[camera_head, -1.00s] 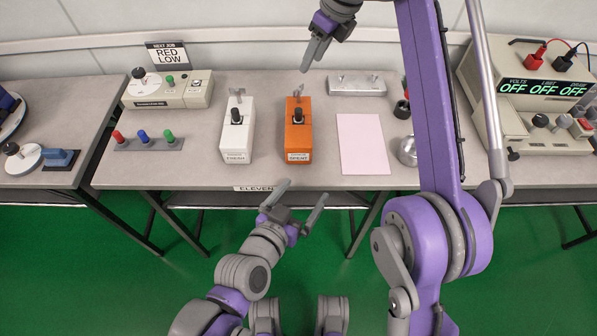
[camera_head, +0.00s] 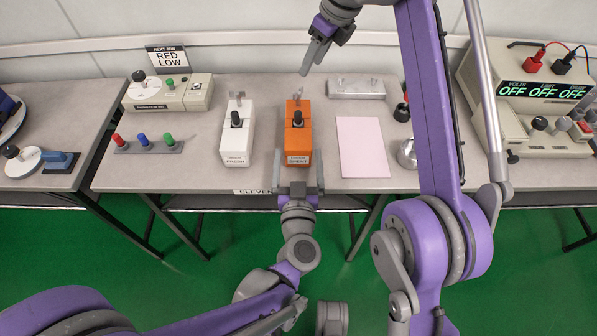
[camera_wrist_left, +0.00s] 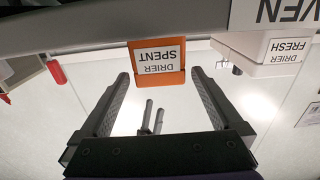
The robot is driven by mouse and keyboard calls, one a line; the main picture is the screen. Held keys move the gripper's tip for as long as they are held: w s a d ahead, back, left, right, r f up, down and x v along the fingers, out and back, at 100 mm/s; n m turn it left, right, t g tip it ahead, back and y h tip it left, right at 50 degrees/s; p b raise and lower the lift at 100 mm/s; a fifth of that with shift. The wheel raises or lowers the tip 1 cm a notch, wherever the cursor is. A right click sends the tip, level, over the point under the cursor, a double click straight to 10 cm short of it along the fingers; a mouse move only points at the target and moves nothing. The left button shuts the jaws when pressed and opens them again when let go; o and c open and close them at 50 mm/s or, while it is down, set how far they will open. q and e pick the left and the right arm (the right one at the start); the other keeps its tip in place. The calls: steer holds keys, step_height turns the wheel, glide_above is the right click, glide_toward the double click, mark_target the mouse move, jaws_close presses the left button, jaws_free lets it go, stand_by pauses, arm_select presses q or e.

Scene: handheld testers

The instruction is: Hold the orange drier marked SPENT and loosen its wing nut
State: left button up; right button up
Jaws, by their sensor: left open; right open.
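The orange drier (camera_head: 298,138) marked SPENT stands on the bench, with a black knob on top and a grey wing nut (camera_head: 299,95) at its far end. It also shows in the left wrist view (camera_wrist_left: 158,74), its label upside down. My left gripper (camera_head: 299,176) is open at the bench's front edge, its fingers on either side of the drier's near end, apparently without gripping it. In the left wrist view the drier's end lies between and beyond the fingertips (camera_wrist_left: 160,78). My right gripper (camera_head: 313,58) is open and empty above the back of the bench, beyond the drier.
A white drier (camera_head: 237,135) marked FRESH stands left of the orange one. A pink sheet (camera_head: 362,147) lies to the right, with a grey block (camera_head: 356,88) behind it. A small panel (camera_head: 149,146) with coloured knobs and a tester (camera_head: 168,93) are at left.

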mark_target(298, 140)
arm_select(q)
steer(key=w, duration=0.5)
steer(key=shift+w, duration=0.35)
steer(key=shift+c, duration=0.3)
steer(key=c, duration=1.4)
jaws_close()
arm_select(e)
steer(key=shift+o, duration=1.6)
steer(key=shift+d+r, duration=0.1)
steer(key=shift+r, duration=0.1)
steer(key=shift+o, duration=0.8)
steer(key=shift+v, duration=0.9)
steer(key=x, duration=1.2)
steer(key=shift+y, duration=0.3)
steer(key=shift+c, duration=0.2)
steer(key=shift+r, duration=0.1)
jaws_close()
